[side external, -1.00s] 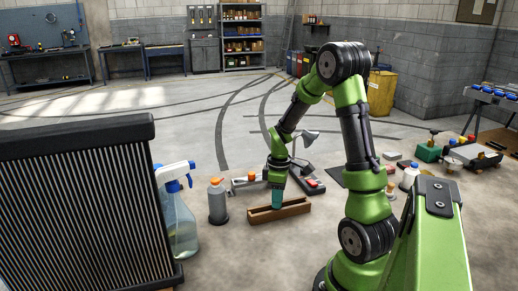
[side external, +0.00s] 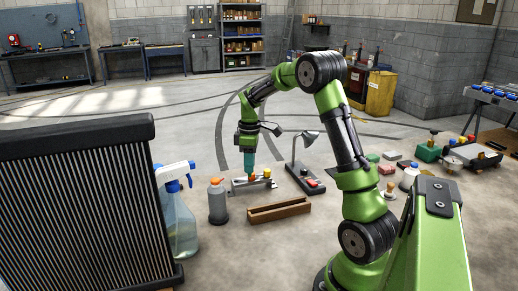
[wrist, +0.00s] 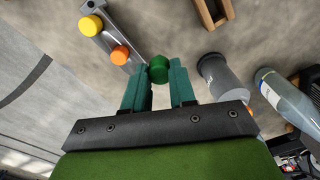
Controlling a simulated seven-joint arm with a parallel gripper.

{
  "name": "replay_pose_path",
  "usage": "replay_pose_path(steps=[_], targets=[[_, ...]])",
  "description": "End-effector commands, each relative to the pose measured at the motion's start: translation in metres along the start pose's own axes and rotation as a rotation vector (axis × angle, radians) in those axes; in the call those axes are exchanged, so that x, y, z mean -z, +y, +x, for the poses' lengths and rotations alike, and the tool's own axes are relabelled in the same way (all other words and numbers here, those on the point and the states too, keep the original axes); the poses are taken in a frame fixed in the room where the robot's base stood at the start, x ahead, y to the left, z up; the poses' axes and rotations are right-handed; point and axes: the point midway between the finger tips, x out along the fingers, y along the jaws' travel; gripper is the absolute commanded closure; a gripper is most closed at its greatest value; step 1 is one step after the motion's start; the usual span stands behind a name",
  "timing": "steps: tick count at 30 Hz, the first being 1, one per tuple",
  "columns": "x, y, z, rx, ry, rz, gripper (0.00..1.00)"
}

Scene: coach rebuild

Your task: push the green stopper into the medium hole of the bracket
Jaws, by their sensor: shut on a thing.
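My gripper (wrist: 160,75) is shut on the green stopper (wrist: 159,69), held between the teal fingertips in the wrist view. In the side view my gripper (side external: 249,172) points down at the grey metal bracket (side external: 239,186), close above or behind it; the exact gap is unclear. The bracket also shows at upper left in the wrist view (wrist: 105,39). It bears a yellow stopper (wrist: 90,25) towards its far end and an orange stopper (wrist: 120,54) nearer my left finger. The bracket's near end is partly hidden by that finger, and I cannot see the medium hole.
An empty-looking wooden tray (side external: 280,210) lies in front of the bracket. A grey bottle (side external: 217,203) with an orange cap and a spray bottle (side external: 178,220) stand left. A lamp (side external: 305,150) on a dark base stands right. A large radiator (side external: 85,210) fills the left foreground.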

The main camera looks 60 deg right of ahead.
Motion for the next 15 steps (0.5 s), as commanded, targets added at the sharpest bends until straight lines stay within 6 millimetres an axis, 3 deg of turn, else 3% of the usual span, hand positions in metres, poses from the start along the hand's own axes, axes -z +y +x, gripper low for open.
replay_pose_path(steps=[3,6,12,15], targets=[[0.029,0.021,0.001,-0.005,0.002,-0.035,1.0],[0.044,0.032,-0.004,-0.009,0.005,-0.051,1.0],[0.055,0.042,-0.018,-0.015,0.009,-0.065,1.0],[0.054,0.041,-0.016,-0.019,0.011,-0.071,1.0]])
